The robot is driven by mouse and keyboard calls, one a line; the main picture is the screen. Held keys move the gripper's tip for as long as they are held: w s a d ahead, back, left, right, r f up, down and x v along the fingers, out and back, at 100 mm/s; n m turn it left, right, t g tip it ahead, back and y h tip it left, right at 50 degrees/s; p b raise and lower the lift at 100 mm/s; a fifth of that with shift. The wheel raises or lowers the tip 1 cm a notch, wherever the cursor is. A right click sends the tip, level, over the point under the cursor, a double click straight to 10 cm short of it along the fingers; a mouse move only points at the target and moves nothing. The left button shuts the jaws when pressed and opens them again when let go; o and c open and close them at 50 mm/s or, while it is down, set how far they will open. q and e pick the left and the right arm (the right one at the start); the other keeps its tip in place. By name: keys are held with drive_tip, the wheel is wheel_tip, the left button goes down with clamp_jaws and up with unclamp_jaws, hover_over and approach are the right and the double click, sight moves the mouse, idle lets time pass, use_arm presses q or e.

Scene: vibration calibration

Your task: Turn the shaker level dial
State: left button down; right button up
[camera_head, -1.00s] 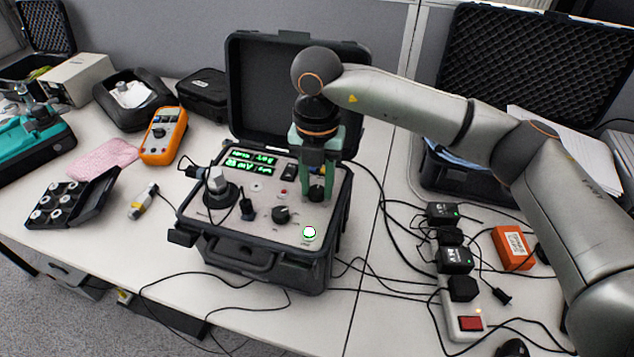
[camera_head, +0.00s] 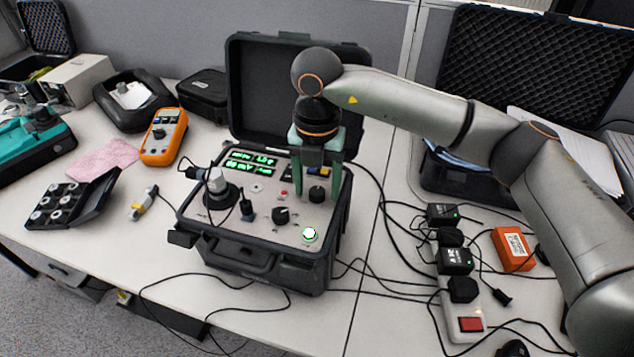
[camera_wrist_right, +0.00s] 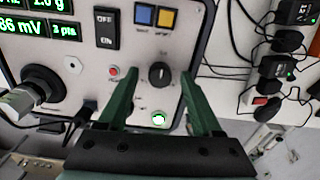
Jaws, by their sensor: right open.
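The calibrator case (camera_head: 265,252) stands open on the table with its panel facing up. A black dial (camera_head: 316,194) with a white pointer line is at the panel's right; the wrist view shows it too (camera_wrist_right: 159,74). A second black dial (camera_head: 281,215) sits nearer the front. Their labels are too small to read. My right gripper (camera_head: 317,196) points down with its green fingers on either side of the right dial. It is open, with a visible gap to the dial on both sides in the wrist view (camera_wrist_right: 160,77). My left gripper is not in view.
The panel also has a lit green display (camera_head: 250,163), a cylindrical shaker mount (camera_head: 218,190) with a cable, and a green-lit button (camera_head: 309,233). The case lid (camera_head: 262,100) rises behind. A power strip (camera_head: 465,315) with adapters is at right; an orange multimeter (camera_head: 163,137) at left.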

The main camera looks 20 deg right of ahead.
sight(317, 190)
wheel_tip(317, 190, up, 13)
drive_tip(key=shift+f, duration=0.2)
idle(0.3)
